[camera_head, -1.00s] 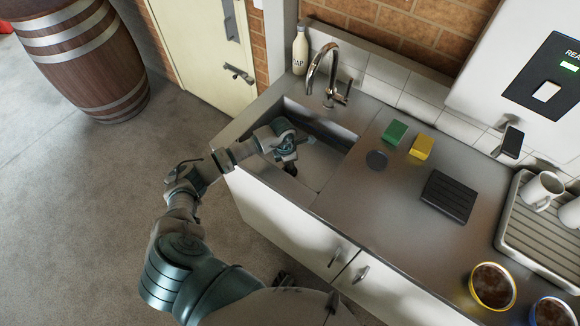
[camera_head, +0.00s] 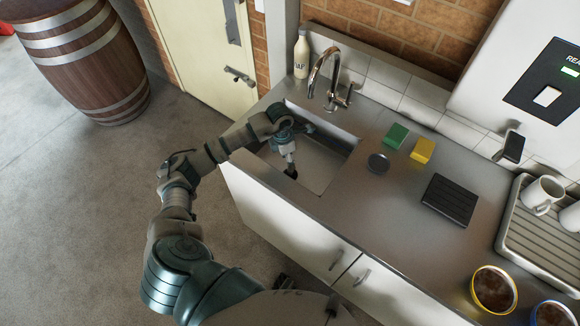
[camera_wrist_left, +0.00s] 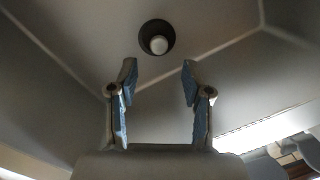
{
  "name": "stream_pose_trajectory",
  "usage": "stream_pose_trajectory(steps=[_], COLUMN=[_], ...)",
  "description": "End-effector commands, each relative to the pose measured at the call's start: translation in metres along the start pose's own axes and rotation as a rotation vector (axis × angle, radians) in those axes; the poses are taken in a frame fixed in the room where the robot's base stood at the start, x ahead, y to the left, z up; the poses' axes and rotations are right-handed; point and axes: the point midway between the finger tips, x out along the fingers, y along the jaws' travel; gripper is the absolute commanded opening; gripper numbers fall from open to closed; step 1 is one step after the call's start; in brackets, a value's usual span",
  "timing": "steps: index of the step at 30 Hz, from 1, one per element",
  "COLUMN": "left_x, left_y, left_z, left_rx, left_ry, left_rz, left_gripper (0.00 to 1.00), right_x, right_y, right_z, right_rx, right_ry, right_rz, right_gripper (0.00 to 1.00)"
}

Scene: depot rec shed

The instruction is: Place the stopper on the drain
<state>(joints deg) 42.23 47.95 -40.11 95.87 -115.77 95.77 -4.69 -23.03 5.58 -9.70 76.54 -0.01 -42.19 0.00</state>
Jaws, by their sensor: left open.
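My left gripper (camera_head: 289,158) reaches down into the grey sink basin. In the left wrist view its two blue-padded fingers (camera_wrist_left: 159,72) are apart with nothing between them. Beyond the fingertips, on the basin floor, is a dark round piece (camera_wrist_left: 143,45) with a pale round knob-like centre (camera_wrist_left: 158,45), at the drain's place. I cannot tell whether this is the stopper seated on the drain or the drain alone. In the head view a dark spot (camera_head: 291,173) shows just below the fingers. A dark flat disc (camera_head: 378,163) lies on the counter right of the sink. My right gripper is out of view.
The tap (camera_head: 323,75) arches behind the basin, with a pale soap bottle (camera_head: 301,55) beside it. Green (camera_head: 397,136) and yellow (camera_head: 423,150) sponges and a black ridged pad (camera_head: 449,199) are on the counter. A drying rack with mugs stands at right.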

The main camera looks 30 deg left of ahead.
Motion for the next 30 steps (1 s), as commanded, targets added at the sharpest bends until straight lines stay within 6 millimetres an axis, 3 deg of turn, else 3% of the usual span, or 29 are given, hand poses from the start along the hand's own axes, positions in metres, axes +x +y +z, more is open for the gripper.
stream_pose_trajectory(steps=[3, 9, 26, 30], left_x=[-0.024, -0.044, -0.047, -0.063], left_y=[0.001, 0.0, 0.0, -0.001], left_z=[0.0, 0.0, 0.0, 0.001], left_rx=[0.001, 0.0, 0.0, 0.0], left_ry=[-0.001, 0.001, 0.002, -0.003], left_rz=[0.003, 0.0, 0.0, 0.004], left_gripper=[0.49, 0.49, 0.49, 0.49], right_x=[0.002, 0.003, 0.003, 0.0], right_y=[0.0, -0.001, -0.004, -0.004], right_z=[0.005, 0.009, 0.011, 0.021], right_rx=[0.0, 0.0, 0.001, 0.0], right_ry=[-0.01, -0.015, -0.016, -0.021], right_rz=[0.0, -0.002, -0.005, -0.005], right_gripper=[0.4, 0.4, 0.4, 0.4])
